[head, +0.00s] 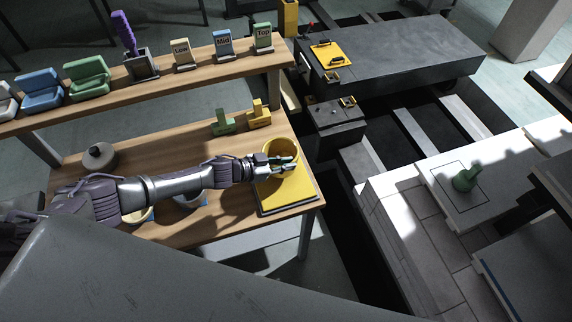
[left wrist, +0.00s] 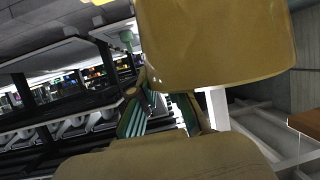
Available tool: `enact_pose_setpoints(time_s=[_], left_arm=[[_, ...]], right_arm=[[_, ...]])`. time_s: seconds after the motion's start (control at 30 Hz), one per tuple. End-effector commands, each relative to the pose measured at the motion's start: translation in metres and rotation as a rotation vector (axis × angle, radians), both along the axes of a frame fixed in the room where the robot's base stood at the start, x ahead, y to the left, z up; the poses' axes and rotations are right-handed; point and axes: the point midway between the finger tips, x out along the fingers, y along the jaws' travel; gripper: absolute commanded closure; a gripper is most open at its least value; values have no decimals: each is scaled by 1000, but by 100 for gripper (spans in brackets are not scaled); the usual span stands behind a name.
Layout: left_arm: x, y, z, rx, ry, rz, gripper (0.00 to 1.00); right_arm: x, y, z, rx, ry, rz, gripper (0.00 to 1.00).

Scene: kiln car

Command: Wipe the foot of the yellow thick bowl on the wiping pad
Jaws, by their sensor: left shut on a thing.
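The yellow thick bowl (head: 282,146) is at the right end of the wooden table, over the back part of the yellow wiping pad (head: 290,192). My left gripper (head: 280,163) is shut on the bowl's near wall. I cannot tell whether the bowl's foot touches the pad. In the left wrist view the bowl (left wrist: 215,45) fills the upper middle, close to the green-lined fingers of my left gripper (left wrist: 165,112). The bowl's foot is hidden. My right gripper is not in view.
Small green (head: 223,122) and yellow (head: 258,114) pieces stand behind the bowl. A grey round pot (head: 99,157) is at the table's left. The raised shelf (head: 210,60) holds labelled blocks. At right, a green piece (head: 466,178) stands on the white kiln car surface (head: 415,215).

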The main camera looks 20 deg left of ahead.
Motion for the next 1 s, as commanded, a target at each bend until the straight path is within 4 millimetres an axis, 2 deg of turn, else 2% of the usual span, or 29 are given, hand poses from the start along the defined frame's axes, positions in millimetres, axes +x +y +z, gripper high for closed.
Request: enact_pose_setpoints(time_s=[0.5, 1.0], left_arm=[[1, 0, 42, 0, -4, -1, 100], [1, 0, 47, -1, -3, -1, 100]], right_arm=[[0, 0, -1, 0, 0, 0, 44], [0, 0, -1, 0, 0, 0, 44]])
